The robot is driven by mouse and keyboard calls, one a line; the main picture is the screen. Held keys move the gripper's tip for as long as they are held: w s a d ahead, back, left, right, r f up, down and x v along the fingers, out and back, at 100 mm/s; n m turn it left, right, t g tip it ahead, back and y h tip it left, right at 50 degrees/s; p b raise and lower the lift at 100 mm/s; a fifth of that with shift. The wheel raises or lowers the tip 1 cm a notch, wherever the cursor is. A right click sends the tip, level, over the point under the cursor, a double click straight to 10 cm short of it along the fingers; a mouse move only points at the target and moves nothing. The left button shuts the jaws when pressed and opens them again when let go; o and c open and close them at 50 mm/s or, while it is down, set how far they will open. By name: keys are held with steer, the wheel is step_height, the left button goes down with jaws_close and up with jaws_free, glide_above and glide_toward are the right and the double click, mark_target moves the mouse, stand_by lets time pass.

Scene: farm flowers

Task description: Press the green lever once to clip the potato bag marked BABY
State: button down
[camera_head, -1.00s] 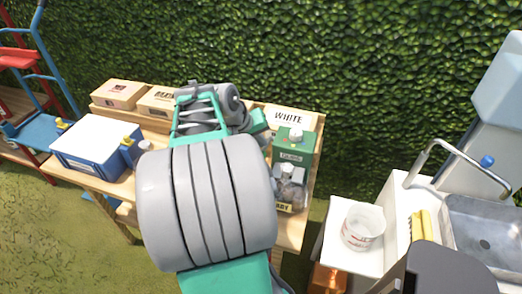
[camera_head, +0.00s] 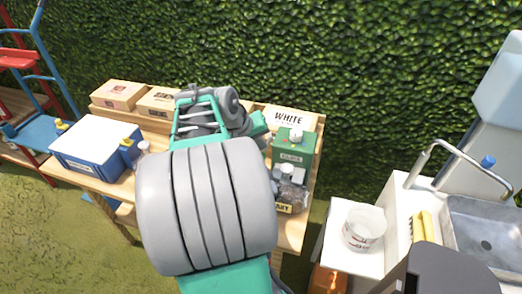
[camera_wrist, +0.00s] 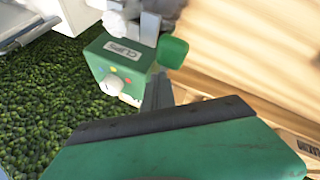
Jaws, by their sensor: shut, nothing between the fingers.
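The green clip machine (camera_head: 290,151), labelled CLIPS, stands at the right end of the wooden table. In the wrist view the machine (camera_wrist: 120,68) shows a white knob and coloured dots. The lever's green knob (camera_wrist: 172,51) is beside it. My shut, empty gripper (camera_wrist: 159,80) has its grey fingertips just below this knob; I cannot tell whether they touch. In the head view my arm hides the fingertips. The bag of potatoes (camera_head: 294,193) sits in front of the machine, its label (camera_head: 284,208) partly covered by my arm. I cannot tell whether a clip is on it.
A box marked WHITE (camera_head: 291,118) stands behind the machine. More wooden boxes (camera_head: 118,94) line the table's back. A blue and white cooler (camera_head: 95,146) is at the left. A white bucket (camera_head: 363,229) and a sink (camera_head: 485,225) stand at the right. A hedge closes the back.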

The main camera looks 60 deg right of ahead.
steer(key=shift+a+f+b, duration=0.2)
steer(key=shift+f+b, duration=0.2)
steer(key=shift+f, duration=0.25)
stand_by(0.8)
steer(key=shift+d+r+p, duration=0.2)
steer(key=shift+r+p, duration=0.4)
steer(key=shift+r, duration=0.15)
steer(key=shift+d+r+p, duration=0.2)
steer(key=shift+r+p, duration=0.35)
steer(key=shift+r, duration=0.15)
steer(key=r+p, duration=0.2)
steer(key=d+r+p, duration=0.1)
steer(key=r+p, duration=0.1)
steer(key=shift+w+d+r, duration=0.1)
steer(key=shift+r, duration=0.3)
